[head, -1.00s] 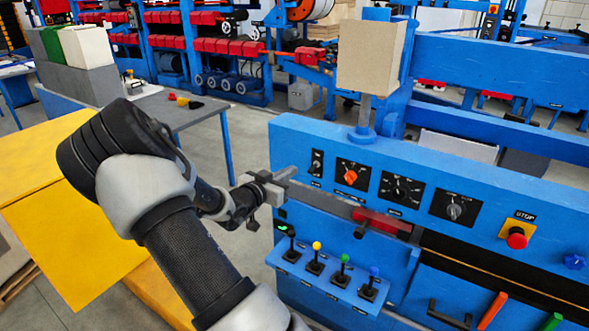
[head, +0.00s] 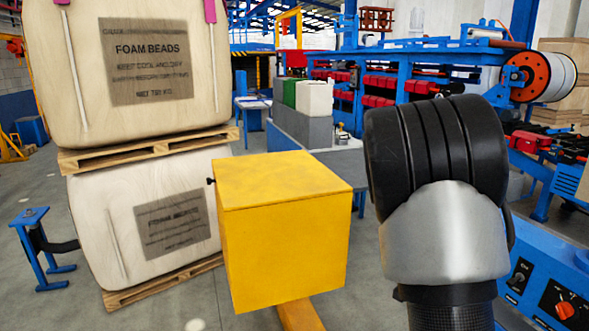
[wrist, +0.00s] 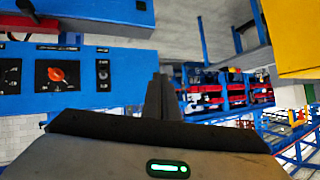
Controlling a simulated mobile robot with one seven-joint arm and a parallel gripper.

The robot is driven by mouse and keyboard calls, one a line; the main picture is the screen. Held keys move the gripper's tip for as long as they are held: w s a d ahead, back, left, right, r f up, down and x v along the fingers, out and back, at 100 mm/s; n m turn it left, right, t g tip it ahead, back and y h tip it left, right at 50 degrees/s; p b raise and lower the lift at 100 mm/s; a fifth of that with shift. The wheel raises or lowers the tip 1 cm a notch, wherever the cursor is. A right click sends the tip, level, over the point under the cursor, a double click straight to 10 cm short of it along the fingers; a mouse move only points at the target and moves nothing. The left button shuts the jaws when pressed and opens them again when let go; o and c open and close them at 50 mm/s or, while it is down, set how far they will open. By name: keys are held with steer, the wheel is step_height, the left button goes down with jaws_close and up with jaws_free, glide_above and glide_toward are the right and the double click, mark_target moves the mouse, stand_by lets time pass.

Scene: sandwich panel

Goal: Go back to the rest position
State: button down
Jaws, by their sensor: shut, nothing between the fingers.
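My gripper (wrist: 160,97) shows in the wrist view with its two dark fingers together and nothing between them. It is clear of any surface there. In the head view only my black and silver arm links show at the right; the gripper itself is hidden or out of frame. The blue control panel (wrist: 15,105) is at the left of the wrist view, with an orange knob (wrist: 57,74) and a small switch (wrist: 102,74). The panel (head: 520,240) also shows at the lower right of the head view, beside my arm.
A yellow box (head: 285,240) stands just left of my arm. Big foam-bead sacks (head: 125,75) are stacked on pallets (head: 150,150) at the left. Behind are grey blocks (head: 310,130) and blue racks (head: 425,60).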

steer(key=s+a+r+n+t+y+p, duration=0.1)
steer(key=s+a+r+n+y, duration=0.25)
steer(key=a+r, duration=0.45)
steer(key=s+a+r+n+y+p, duration=0.1)
steer(key=s+a+r+n+y, duration=0.3)
steer(key=a, duration=0.8)
steer(key=s+a+r+n+g+p, duration=0.1)
steer(key=s+a+r+n, duration=0.1)
steer(key=s, duration=0.9)
steer(key=s+a+r+n+g, duration=0.2)
steer(key=s+a+r+n, duration=0.1)
steer(key=s, duration=0.7)
steer(key=shift+s+r+y+p, duration=0.15)
steer(key=shift+s+y+p, duration=0.2)
steer(key=shift+s+y, duration=0.1)
steer(key=shift+d, duration=0.2)
